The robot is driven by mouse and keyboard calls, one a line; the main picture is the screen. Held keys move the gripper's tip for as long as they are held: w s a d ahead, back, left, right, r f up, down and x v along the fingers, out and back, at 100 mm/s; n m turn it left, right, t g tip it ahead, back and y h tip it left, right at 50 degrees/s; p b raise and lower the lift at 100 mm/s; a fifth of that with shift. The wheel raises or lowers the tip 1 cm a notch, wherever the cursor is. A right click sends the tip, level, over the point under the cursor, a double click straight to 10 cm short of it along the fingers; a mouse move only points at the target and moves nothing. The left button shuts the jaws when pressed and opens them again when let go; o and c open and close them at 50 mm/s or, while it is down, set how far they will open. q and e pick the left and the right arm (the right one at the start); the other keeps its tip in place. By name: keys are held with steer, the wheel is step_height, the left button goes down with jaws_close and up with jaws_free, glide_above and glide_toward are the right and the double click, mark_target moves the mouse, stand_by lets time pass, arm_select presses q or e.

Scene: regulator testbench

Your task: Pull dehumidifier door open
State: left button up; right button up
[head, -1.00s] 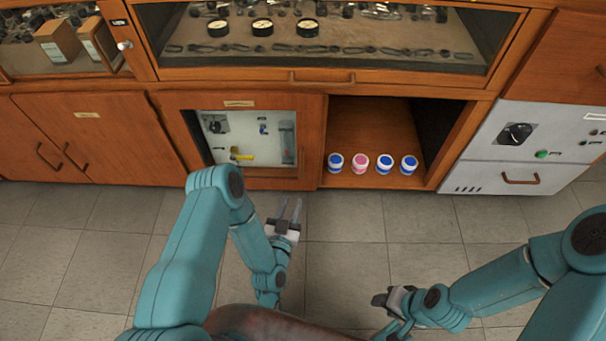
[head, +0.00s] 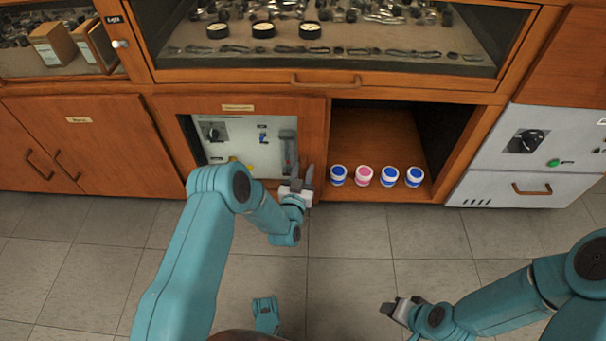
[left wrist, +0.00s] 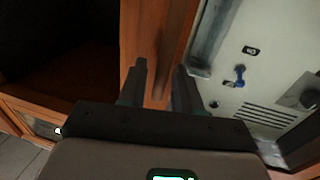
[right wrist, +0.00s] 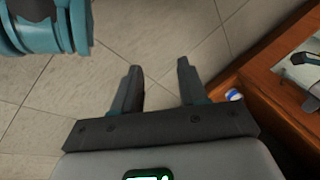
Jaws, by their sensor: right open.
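The dehumidifier door (head: 312,120) is a wooden frame with a label on top, around a pale control panel (head: 240,135). It looks closed in the head view. My left gripper (head: 301,172) is at the lower right part of this door frame. In the left wrist view its two fingers (left wrist: 160,78) are apart, one on each side of an upright wooden handle (left wrist: 161,80) on the door's edge. I cannot tell whether they touch it. My left arm hides the door's lower left part. My right gripper (right wrist: 160,80) is open and empty above the floor.
An open wooden compartment (head: 375,125) right of the door holds several blue and pink-lidded jars (head: 363,176) at its front edge. A glass-fronted case (head: 330,75) is above. A grey unit (head: 510,185) stands at the right.

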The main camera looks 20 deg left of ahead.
arm_select(q)
steer(key=shift+c, duration=0.3)
jaws_close()
